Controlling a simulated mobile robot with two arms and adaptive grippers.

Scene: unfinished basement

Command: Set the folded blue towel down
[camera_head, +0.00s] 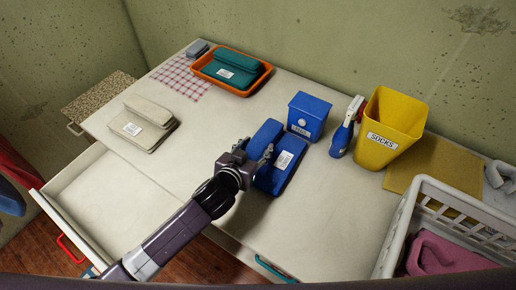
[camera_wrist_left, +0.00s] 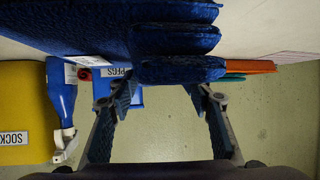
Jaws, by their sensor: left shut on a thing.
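The folded blue towel (camera_head: 284,168) has a white label and a raised fold along one side. It is at the middle of the white tabletop (camera_head: 325,210) in the head view. My left gripper (camera_head: 256,155) is shut on the raised fold of this towel. The left wrist view shows the towel (camera_wrist_left: 180,40) across the top, with its layered edge between my two fingers (camera_wrist_left: 155,95). I cannot tell whether the towel's underside touches the tabletop. My right gripper is not in view.
A blue lidded pegs box (camera_head: 309,115), a spray bottle (camera_head: 345,128) and a yellow socks bin (camera_head: 392,125) stand behind and right. A beige towel (camera_head: 142,125) lies left. An orange tray (camera_head: 262,82) holds a teal towel. A white basket (camera_head: 398,225) stands front right; a drawer (camera_head: 110,205) is open.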

